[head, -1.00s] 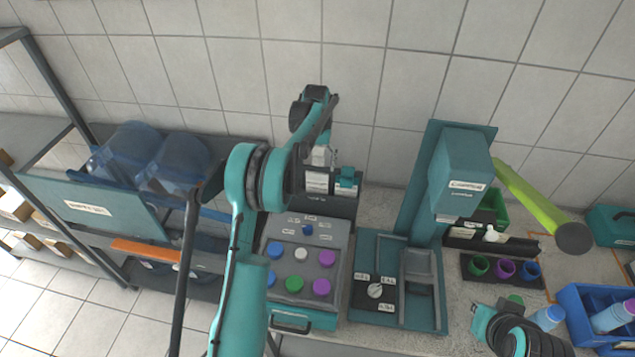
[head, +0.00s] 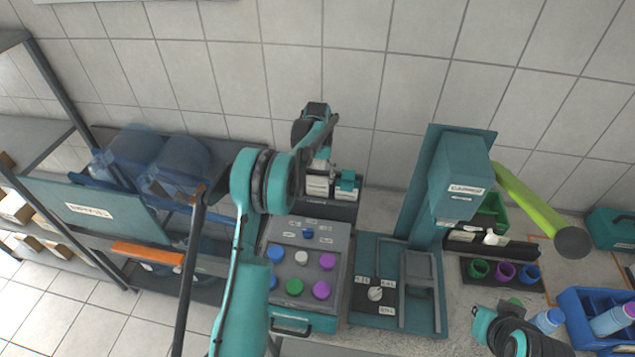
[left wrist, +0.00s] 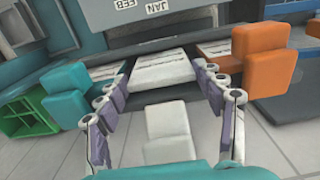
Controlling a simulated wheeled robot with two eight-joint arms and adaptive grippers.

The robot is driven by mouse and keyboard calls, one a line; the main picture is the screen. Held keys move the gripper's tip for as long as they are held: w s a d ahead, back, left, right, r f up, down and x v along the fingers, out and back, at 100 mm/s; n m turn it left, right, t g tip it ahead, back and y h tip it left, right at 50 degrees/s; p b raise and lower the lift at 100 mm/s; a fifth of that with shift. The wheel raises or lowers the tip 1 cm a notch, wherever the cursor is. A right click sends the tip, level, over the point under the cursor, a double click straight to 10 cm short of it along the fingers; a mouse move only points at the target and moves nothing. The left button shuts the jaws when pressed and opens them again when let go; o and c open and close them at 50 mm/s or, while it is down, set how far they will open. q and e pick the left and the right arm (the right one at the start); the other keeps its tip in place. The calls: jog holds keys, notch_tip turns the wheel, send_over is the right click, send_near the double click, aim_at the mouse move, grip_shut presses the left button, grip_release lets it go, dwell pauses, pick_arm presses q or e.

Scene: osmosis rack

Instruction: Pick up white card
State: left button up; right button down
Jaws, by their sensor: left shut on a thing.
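The white card (left wrist: 168,122) sits in the left wrist view between a teal card and an orange card, with its near tab between my fingers. In the head view the white card (head: 317,187) is in the dark card holder (head: 330,211) behind the button panel, beside the teal card (head: 347,184). My left gripper (head: 322,166) is right above it there, partly hidden by its own wrist. I cannot tell whether the card has lifted off the holder.
The button panel (head: 325,240) is in front of the holder. A tall teal machine (head: 460,178) stands to the right, with a green tube (head: 530,205) beyond. Blue bottles (head: 180,165) lie on the left rack. Part of my right arm shows at lower right.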

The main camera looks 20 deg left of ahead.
pick_arm(q)
jog(key=shift+r, duration=0.1)
notch_tip(320, 180, up, 28)
jog(key=shift+s+f+p, duration=0.15)
jog(key=shift+f+p, duration=0.05)
jog(key=shift+p, duration=0.2)
